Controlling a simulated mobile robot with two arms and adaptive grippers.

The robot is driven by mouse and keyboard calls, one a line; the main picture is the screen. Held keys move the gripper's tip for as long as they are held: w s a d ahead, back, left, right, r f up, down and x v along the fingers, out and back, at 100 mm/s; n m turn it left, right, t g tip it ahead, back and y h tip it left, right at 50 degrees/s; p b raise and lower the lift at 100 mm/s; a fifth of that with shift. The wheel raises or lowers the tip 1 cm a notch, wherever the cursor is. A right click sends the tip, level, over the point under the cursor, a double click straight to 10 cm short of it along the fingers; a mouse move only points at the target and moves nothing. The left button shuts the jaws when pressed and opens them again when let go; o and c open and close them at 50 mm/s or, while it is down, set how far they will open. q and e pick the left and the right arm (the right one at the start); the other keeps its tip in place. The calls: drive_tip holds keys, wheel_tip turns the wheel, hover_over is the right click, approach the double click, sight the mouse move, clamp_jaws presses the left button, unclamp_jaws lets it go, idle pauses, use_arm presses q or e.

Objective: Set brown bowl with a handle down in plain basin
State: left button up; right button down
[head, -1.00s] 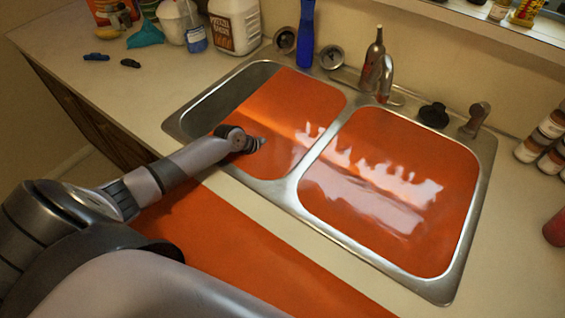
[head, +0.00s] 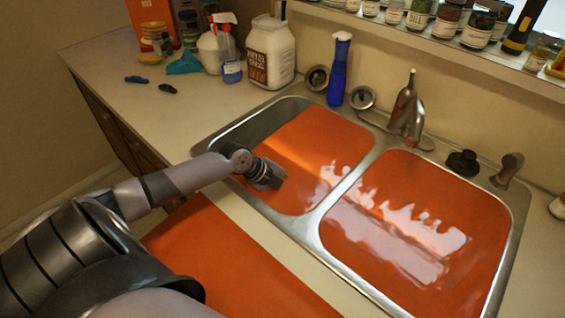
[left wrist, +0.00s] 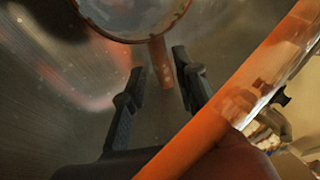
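My left gripper (head: 272,180) reaches down into the left basin (head: 250,125) of a double steel sink in the head view. In the left wrist view the two dark fingers of the left gripper (left wrist: 160,66) are spread, with the brown handle (left wrist: 161,62) of a round bowl (left wrist: 125,14) between them. Gaps show on both sides of the handle. The bowl has a brown rim and is cut off by the picture's top edge, above grey metal. The bowl is not visible in the head view. My right gripper is out of view.
A glossy orange surface covers much of the left basin and the right basin (head: 400,225). A faucet (head: 407,110) and a blue bottle (head: 338,72) stand behind the sink. Jugs and bottles crowd the back left counter; the counter left of the sink has free room.

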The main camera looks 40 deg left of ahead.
use_arm(q)
drive_tip(key=shift+v, duration=2.6)
